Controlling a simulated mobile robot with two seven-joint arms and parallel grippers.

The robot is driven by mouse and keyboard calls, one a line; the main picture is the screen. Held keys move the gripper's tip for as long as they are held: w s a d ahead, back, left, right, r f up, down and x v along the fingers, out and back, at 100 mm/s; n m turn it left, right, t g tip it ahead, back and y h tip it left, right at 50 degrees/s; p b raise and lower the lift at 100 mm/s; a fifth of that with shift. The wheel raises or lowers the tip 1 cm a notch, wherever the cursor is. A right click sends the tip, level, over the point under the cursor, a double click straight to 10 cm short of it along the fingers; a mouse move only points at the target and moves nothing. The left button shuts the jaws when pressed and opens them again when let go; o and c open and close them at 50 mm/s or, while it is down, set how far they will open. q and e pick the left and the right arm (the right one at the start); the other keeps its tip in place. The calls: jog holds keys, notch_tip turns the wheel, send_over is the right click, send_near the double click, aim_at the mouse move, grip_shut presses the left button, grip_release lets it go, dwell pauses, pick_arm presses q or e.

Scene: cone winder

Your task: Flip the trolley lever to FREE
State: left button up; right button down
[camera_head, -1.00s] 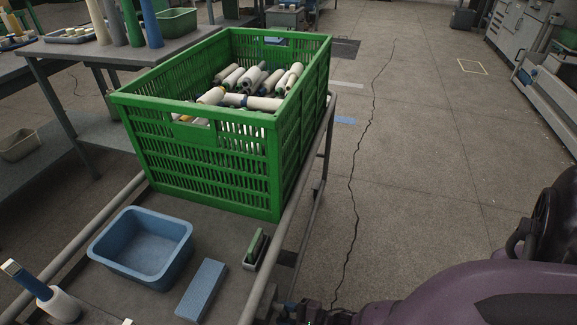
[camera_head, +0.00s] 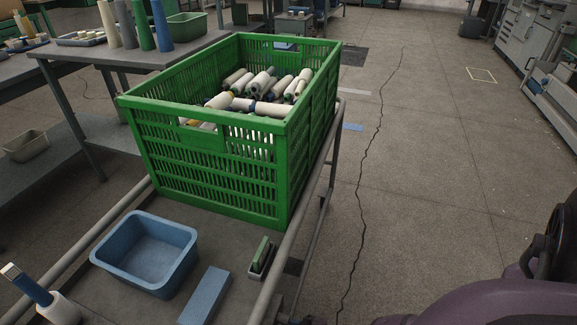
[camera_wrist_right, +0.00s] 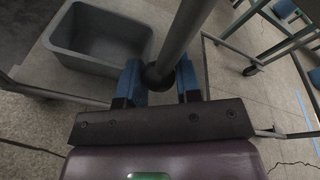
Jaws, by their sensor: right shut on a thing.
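The trolley (camera_head: 100,285) has a grey side rail (camera_head: 268,293) on its right. In the right wrist view, my right gripper (camera_wrist_right: 158,82) has its two blue fingers on either side of a dark rounded piece (camera_wrist_right: 153,77), shut on it. I cannot tell for sure that the dark piece is the lever's knob, and no FREE marking is readable. In the head view only my purple right arm shows at the lower right; the gripper is out of frame.
The green crate (camera_head: 205,165) of yarn cones stands on the trolley. In front lie a blue bin (camera_head: 125,265), a blue block (camera_head: 205,297) and a small green-handled item (camera_head: 261,257). A table (camera_head: 110,55) with cones stands left. Floor on the right is open.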

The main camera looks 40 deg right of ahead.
jog(key=shift+w+r, duration=0.15)
jog(key=shift+r, duration=0.15)
dwell(0.4)
jog(key=c, duration=0.7)
grip_release()
jog(key=shift+f, duration=0.1)
jog(key=shift+c, duration=0.2)
jog(key=v, duration=1.2)
jog(key=shift+s+d, duration=0.15)
jog(key=shift+s, duration=0.2)
jog(key=shift+f, duration=0.1)
dwell(0.4)
